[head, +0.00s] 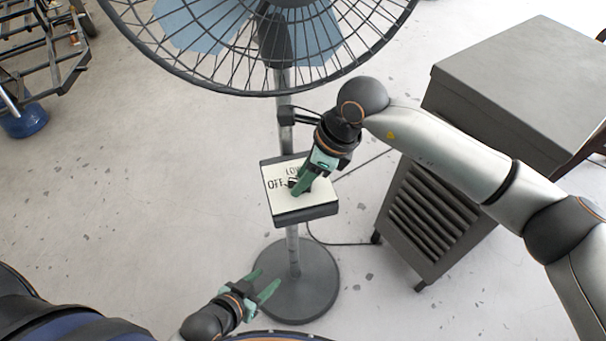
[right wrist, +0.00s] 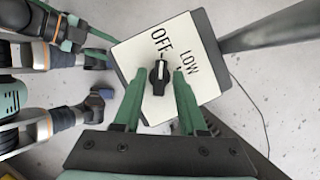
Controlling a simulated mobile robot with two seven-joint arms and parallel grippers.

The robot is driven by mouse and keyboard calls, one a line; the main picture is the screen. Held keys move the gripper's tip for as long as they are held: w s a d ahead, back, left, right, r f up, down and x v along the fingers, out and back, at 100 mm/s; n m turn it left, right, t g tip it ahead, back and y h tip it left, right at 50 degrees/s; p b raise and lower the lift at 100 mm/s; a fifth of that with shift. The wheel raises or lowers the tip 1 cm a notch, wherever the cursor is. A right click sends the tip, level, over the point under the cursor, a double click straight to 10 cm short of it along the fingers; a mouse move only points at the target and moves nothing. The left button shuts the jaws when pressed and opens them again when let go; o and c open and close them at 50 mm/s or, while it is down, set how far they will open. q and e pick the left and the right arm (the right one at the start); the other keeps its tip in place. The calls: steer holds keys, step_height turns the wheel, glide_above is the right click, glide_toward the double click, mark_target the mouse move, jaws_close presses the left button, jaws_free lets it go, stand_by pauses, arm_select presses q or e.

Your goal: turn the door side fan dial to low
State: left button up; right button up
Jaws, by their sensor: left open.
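The fan's control box (head: 285,204) has a white face with a black dial on the fan's pole. In the right wrist view the dial (right wrist: 159,78) has its white mark toward the word OFF, with LOW to the right of it. My right gripper (head: 299,187) is over the box face and hides most of the dial in the head view. In the right wrist view its green fingers (right wrist: 160,88) are apart, one on each side of the dial; contact cannot be told. My left gripper (head: 267,283) is open and empty, low beside the fan's base.
The fan's caged head (head: 270,40) is above the box, and its round base (head: 300,285) is on the floor. A grey metal cabinet (head: 520,85) with a louvred side stands at the right. A metal frame (head: 35,60) is at the far left. The floor between is clear.

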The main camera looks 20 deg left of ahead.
jaws_close()
stand_by(0.5)
